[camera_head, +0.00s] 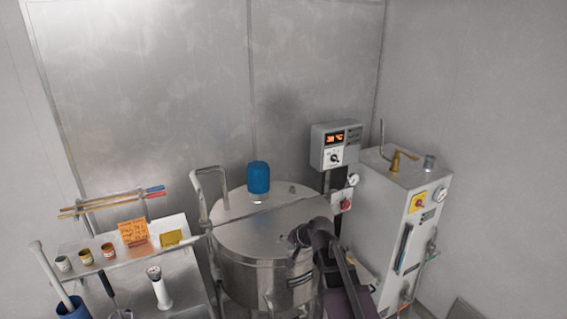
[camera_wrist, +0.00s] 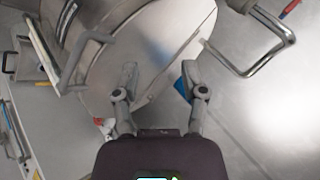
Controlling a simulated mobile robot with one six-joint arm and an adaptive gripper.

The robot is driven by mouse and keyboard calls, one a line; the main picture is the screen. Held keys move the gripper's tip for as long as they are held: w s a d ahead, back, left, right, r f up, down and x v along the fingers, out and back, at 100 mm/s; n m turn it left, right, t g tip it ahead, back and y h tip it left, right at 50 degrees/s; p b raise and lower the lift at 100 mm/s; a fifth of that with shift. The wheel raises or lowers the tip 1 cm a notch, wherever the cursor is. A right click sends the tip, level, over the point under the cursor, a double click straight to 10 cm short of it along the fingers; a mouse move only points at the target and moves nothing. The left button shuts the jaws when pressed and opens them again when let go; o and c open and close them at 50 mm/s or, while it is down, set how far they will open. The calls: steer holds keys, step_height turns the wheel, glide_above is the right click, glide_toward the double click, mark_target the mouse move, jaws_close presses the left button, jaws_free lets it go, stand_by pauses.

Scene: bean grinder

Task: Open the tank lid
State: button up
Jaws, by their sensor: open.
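The steel tank (camera_head: 250,268) stands in the middle of the head view, with its round lid (camera_head: 262,232) lying flat and shut on top. A straight seam crosses the lid, and a blue cylinder (camera_head: 258,177) stands on the part behind it. My gripper (camera_head: 298,238) is over the right front of the lid in the head view. In the wrist view my gripper (camera_wrist: 159,75) is open and empty, with its two fingers apart and the lid (camera_wrist: 115,52) beyond them. The blue cylinder (camera_wrist: 184,88) is partly hidden behind the right finger. I cannot tell whether a fingertip touches the lid.
A bent steel tube (camera_head: 213,180) rises at the tank's left; it also shows in the wrist view (camera_wrist: 262,68). A control box (camera_head: 335,146) and white machine (camera_head: 405,205) stand close on the right. A bench (camera_head: 185,290) with small jars is at the left.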

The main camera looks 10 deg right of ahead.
steer(key=shift+s+f, duration=0.25)
steer(key=shift+f, duration=0.05)
steer(key=shift+f, duration=0.1)
steer(key=c, duration=0.5)
steer(key=shift+s+f+g+b, duration=0.3)
jaws_close()
steer(key=s+d+f+n+g+h+b, duration=0.2)
steer(key=s+f+g+b, duration=0.1)
steer(key=s+f, duration=0.4)
steer(key=s+d+f+n+g+h+b, duration=0.1)
steer(key=s+f+n+g+h+b, duration=0.2)
steer(key=s+f+b, duration=0.3)
steer(key=s+f, duration=0.1)
steer(key=s, duration=0.3)
steer(key=shift+d+b, duration=0.3)
steer(key=shift+d, duration=0.05)
steer(key=shift+s+f, duration=0.1)
steer(key=shift+f, duration=0.05)
